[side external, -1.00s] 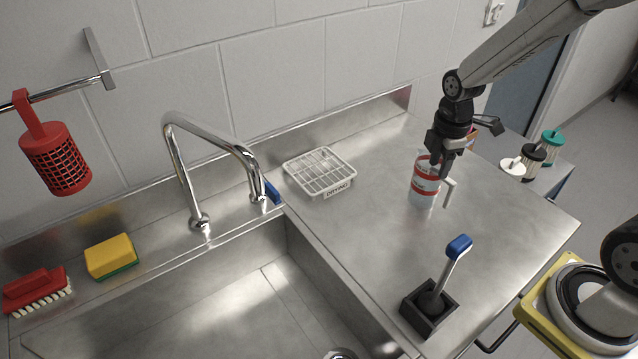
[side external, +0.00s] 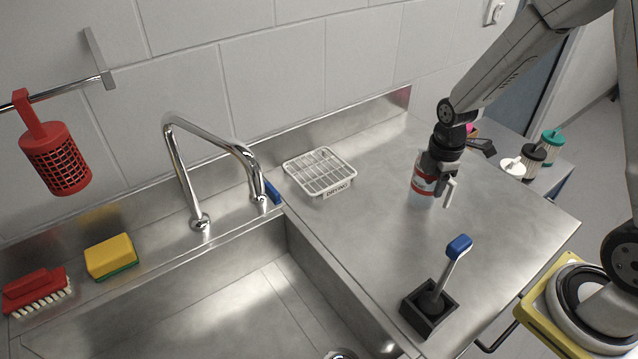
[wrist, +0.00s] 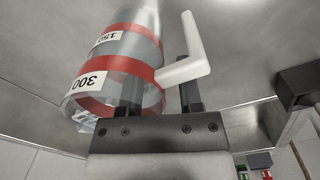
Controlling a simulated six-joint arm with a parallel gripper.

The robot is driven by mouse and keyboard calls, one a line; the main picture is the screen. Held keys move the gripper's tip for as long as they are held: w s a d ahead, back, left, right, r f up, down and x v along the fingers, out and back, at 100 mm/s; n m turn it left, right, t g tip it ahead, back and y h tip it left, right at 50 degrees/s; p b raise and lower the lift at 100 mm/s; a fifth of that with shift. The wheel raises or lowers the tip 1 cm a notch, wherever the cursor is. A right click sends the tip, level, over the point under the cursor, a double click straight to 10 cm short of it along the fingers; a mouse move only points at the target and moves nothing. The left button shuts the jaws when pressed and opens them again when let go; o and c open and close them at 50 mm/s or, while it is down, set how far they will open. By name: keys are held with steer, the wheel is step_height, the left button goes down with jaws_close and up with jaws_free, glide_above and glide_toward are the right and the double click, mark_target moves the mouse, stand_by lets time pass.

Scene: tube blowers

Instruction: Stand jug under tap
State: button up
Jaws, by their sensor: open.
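The jug (side external: 421,184), clear with red bands and a white handle, stands on the steel counter right of the sink. In the wrist view the jug (wrist: 113,62) shows labels reading 300 and 150, and its white handle (wrist: 194,50). My gripper (side external: 446,182) is at the jug's handle side, partly hiding it. In the wrist view my gripper (wrist: 162,85) is open, its fingers spread about the jug's wall near the handle; whether they touch it I cannot tell. The chrome tap (side external: 213,142) arches at the sink's back edge, left of the jug.
A white drying rack (side external: 319,172) lies between tap and jug. A blue-topped brush (side external: 450,265) stands in a black holder at the front. The sink (side external: 200,310) is open at left, with a yellow sponge (side external: 111,257) and red brush (side external: 37,290) on its ledge. The middle counter is clear.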

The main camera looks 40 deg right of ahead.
jaws_close()
steer(key=shift+r, duration=0.15)
stand_by(0.4)
steer(key=shift+r, duration=4.85)
